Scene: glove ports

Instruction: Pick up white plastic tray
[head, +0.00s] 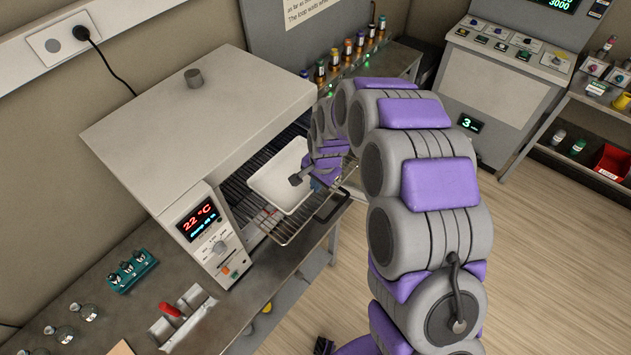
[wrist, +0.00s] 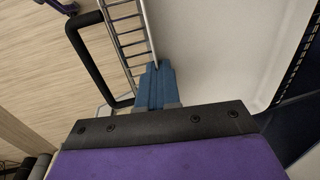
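The white plastic tray (head: 277,184) lies on the wire rack in the opened oven-like unit, its back part under the hood. In the wrist view the tray (wrist: 215,45) fills the upper right, with its edge running down to my fingertips. My gripper (head: 308,178) is at the tray's right side. In the wrist view the blue fingers of my gripper (wrist: 157,66) are close together at the tray's edge, which seems pinched between them. The exact contact is partly hidden.
The unit (head: 212,228) shows 22 °C on its panel. The wire rack (head: 290,226) sticks out, with a black handle (wrist: 92,50) beside my fingers. Small bottles (head: 347,48) stand behind. A teal rack (head: 132,270) and flasks sit at the lower left. The floor at right is clear.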

